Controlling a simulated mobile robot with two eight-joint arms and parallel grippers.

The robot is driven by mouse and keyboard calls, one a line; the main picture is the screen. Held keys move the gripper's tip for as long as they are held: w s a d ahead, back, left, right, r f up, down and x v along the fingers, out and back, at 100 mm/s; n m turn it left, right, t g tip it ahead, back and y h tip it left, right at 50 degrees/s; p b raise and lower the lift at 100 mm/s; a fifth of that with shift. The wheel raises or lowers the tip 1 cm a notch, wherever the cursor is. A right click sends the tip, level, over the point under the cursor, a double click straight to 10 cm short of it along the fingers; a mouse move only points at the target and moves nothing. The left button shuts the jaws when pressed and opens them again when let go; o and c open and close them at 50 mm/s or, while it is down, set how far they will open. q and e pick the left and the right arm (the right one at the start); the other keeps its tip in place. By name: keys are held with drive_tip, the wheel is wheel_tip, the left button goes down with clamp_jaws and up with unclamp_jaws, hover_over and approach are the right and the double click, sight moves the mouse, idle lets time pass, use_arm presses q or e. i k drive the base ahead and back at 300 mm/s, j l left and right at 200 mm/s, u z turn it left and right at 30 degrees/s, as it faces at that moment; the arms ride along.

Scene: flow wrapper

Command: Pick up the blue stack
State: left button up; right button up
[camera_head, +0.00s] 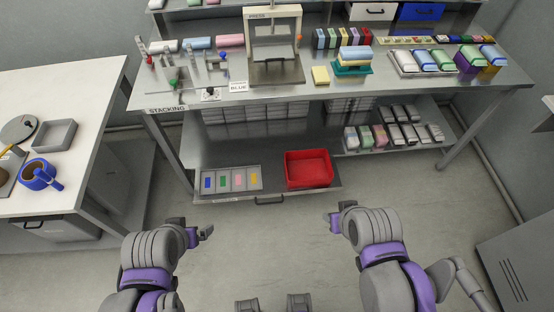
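A light blue stack (198,43) lies on the steel bench at the back left, between a white stack (165,46) and a pink stack (230,40). A small sign (238,86) at the bench's front edge seems to read "TODAY: BLUE". Another blue-topped pile (355,54), with a yellowish layer, sits on a teal stand (352,70). My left gripper (208,231) and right gripper (331,217) are low in front of the bench, well away from all stacks. Nothing shows in either one. Their finger opening is too small to make out.
A press (274,24) stands mid-bench. Clamps and posts (179,75) stand around the stacks on the left. A lower shelf holds a red bin (309,169) and a grey tray (231,179). A white table (90,95) is at left. The floor between is clear.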

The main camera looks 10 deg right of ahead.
sight(352, 53)
drive_tip(key=i+l+u, duration=0.25)
drive_tip(key=l, duration=0.35)
drive_tip(key=i+l+u, duration=0.2)
drive_tip(key=l, duration=0.5)
drive_tip(key=i+l+u, duration=0.25)
drive_tip(key=l, duration=0.45)
drive_tip(key=i+l+u, duration=0.2)
drive_tip(key=l, duration=0.5)
drive_tip(key=l+u, duration=0.25)
drive_tip(key=l, duration=0.5)
